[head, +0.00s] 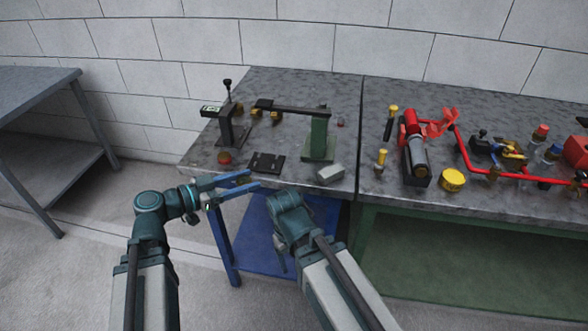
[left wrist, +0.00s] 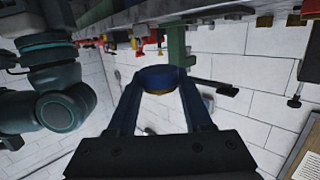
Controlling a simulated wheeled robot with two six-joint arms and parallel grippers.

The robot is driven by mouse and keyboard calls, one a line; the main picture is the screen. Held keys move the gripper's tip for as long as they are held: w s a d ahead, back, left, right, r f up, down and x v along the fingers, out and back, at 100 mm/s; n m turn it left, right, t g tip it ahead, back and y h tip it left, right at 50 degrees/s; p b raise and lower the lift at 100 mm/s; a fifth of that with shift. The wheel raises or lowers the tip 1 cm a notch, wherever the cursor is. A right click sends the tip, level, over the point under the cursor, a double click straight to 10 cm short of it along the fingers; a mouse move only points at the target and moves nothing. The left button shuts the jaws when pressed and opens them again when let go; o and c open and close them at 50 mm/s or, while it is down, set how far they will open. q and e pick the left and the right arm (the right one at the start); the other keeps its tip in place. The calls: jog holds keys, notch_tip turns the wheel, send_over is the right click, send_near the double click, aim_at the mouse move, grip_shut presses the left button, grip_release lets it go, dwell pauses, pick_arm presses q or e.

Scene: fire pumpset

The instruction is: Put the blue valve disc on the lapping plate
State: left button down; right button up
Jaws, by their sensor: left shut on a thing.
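My left gripper (head: 248,181) reaches in from the left, just in front of the left bench's front edge. In the left wrist view it is shut on the blue valve disc (left wrist: 160,76), a round blue piece between the fingertips (left wrist: 162,84). The disc cannot be made out clearly in the head view. A dark flat plate (head: 266,162), which may be the lapping plate, lies on the bench beyond the left gripper, apart from it. My right gripper (head: 281,257) hangs low in front of the bench; its fingers are too unclear to judge.
A green post (head: 318,137) with a dark arm, a black stand (head: 231,127), a red piece (head: 224,157) and a grey block (head: 330,173) stand around the dark plate. Red piping (head: 500,174) and a yellow cap (head: 452,179) occupy the right bench.

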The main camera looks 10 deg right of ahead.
pick_arm(q)
jog(key=shift+d, duration=0.1)
jog(key=b, duration=0.2)
send_over(267, 162)
jog(key=shift+w+f, duration=0.15)
jog(key=shift+f, duration=0.65)
jog(key=shift+f+b, duration=1.5)
jog(key=shift+f, duration=0.25)
jog(key=shift+f, duration=0.25)
jog(key=shift+c, duration=1.6)
grip_release()
jog(key=shift+r, duration=0.1)
jog(key=shift+r, duration=0.1)
